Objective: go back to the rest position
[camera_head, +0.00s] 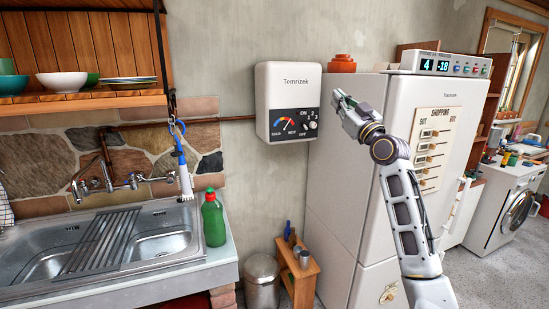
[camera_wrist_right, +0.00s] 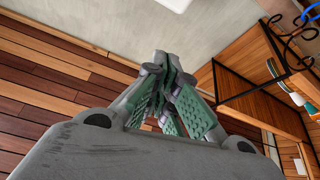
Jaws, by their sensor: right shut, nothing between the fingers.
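My right gripper (camera_head: 341,99) is raised in front of the fridge's left edge, just right of the white wall heater marked Temrizek (camera_head: 288,75). Its fingers are shut with nothing between them. In the right wrist view the closed green-padded fingers (camera_wrist_right: 168,85) meet at their tips, with a plain wall and wooden boards behind them. My left gripper is not in view.
The fridge (camera_head: 345,160) stands behind my right arm. At left are a sink (camera_head: 110,240), a green bottle (camera_head: 213,218) and a wooden shelf (camera_head: 85,101) with bowls. A metal bin (camera_head: 262,280) and small wooden rack (camera_head: 300,272) stand on the floor.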

